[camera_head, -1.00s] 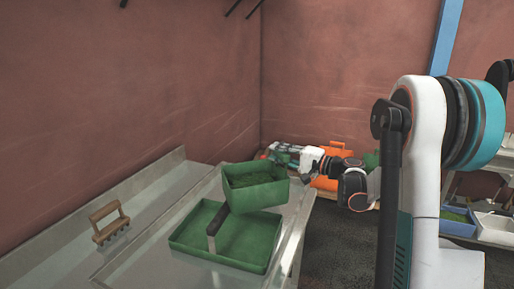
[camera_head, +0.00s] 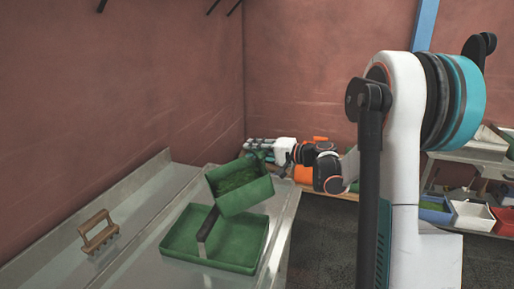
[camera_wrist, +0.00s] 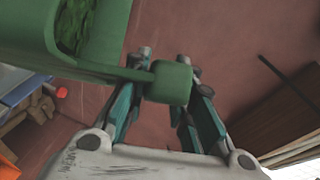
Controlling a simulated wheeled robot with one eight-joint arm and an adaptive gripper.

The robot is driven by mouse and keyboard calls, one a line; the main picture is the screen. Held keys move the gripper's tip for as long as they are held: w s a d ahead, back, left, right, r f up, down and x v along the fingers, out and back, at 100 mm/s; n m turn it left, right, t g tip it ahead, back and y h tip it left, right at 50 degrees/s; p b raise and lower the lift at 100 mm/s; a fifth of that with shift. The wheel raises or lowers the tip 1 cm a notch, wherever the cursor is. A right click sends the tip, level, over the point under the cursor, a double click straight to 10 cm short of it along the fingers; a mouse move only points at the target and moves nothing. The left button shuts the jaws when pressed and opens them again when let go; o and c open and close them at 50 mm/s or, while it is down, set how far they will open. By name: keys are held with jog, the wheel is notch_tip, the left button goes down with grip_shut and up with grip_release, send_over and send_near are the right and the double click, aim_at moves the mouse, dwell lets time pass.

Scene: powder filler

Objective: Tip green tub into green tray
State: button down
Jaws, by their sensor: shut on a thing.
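The green tub (camera_head: 246,194) is held tilted above the green tray, its low side towards the lower right. Green material (camera_head: 238,180) lies inside it. In the wrist view the tub (camera_wrist: 112,38) fills the upper left. My gripper (camera_wrist: 172,75) is shut on the tub's green handle (camera_wrist: 171,83), with a finger on each side. In the head view my gripper (camera_head: 266,153) is behind the tub and partly hidden. The green tray (camera_head: 183,235) lies flat on the metal table below the tub.
A wooden-handled rake-like tool (camera_head: 98,234) lies on the metal table (camera_head: 120,262) at left. A wall stands behind the table. White and blue bins (camera_head: 472,216) stand at right. The dark floor right of the table looks clear.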

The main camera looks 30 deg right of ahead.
jog(key=shift+a+r+n+g+h+p, duration=1.1)
jog(key=shift+a+r+n+h+p, duration=1.5)
jog(key=shift+a+p, duration=2.85)
jog(key=w+a+f+n+h+b, duration=0.1)
jog(key=a+f+n+h+b, duration=0.2)
jog(key=a, duration=0.8)
jog(key=shift+w+f+g+h, duration=0.2)
jog(key=shift+f+g+h, duration=0.2)
jog(key=shift+f+h, duration=0.6)
jog(key=shift+f, duration=0.15)
notch_tip(320, 180, up, 8)
jog(key=p, duration=0.4)
